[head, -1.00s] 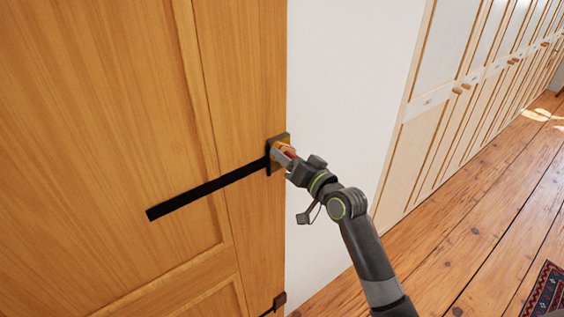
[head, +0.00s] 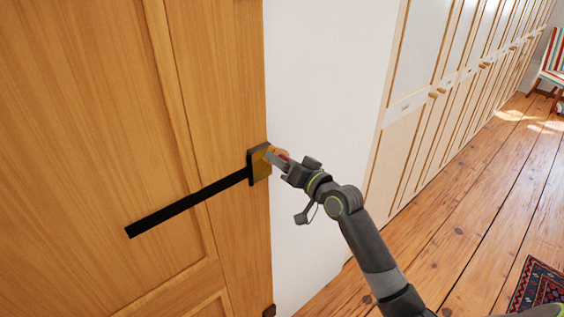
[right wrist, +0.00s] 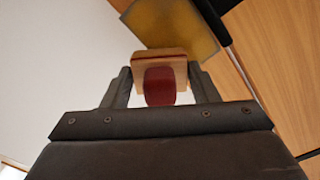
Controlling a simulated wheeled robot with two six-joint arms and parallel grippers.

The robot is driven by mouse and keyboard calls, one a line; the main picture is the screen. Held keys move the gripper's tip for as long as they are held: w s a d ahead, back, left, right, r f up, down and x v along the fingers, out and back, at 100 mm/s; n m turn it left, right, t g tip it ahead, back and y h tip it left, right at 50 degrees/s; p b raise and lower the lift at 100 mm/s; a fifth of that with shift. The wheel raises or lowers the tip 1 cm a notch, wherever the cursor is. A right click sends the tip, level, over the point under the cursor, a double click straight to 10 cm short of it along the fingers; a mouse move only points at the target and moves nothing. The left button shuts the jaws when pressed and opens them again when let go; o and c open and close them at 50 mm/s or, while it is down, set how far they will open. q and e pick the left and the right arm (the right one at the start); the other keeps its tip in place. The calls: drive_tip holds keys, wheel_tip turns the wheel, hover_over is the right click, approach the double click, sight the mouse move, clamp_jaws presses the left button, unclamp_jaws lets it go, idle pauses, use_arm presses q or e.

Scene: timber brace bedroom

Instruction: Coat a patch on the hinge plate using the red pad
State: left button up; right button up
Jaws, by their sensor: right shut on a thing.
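The hinge plate (head: 258,165) is a dark square fitting with a yellowish face at the right edge of the wooden door, at the end of a black strap. In the right wrist view the plate's yellowish face (right wrist: 172,27) fills the top middle. My right gripper (head: 275,158) is shut on the red pad (right wrist: 160,86), which has a pale wooden block and a red grip between the fingers. The pad's far side lies at the lower edge of the plate's face in the wrist view; I cannot tell whether they touch. My left gripper is not in view.
The wooden door (head: 110,120) fills the left. A black strap (head: 185,206) runs across it to the plate. A white wall (head: 325,80) and pale cupboards (head: 410,120) stand to the right. The plank floor (head: 470,230) is open, with a patterned rug (head: 538,285) at the lower right.

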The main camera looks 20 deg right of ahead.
drive_tip(key=shift+s+d+p, duration=0.3)
drive_tip(key=shift+s, duration=0.3)
drive_tip(key=shift+p+v, duration=0.6)
drive_tip(key=shift+v, duration=1.75)
drive_tip(key=shift+s, duration=0.1)
drive_tip(key=shift+p+v, duration=0.3)
drive_tip(key=shift+v, duration=1.2)
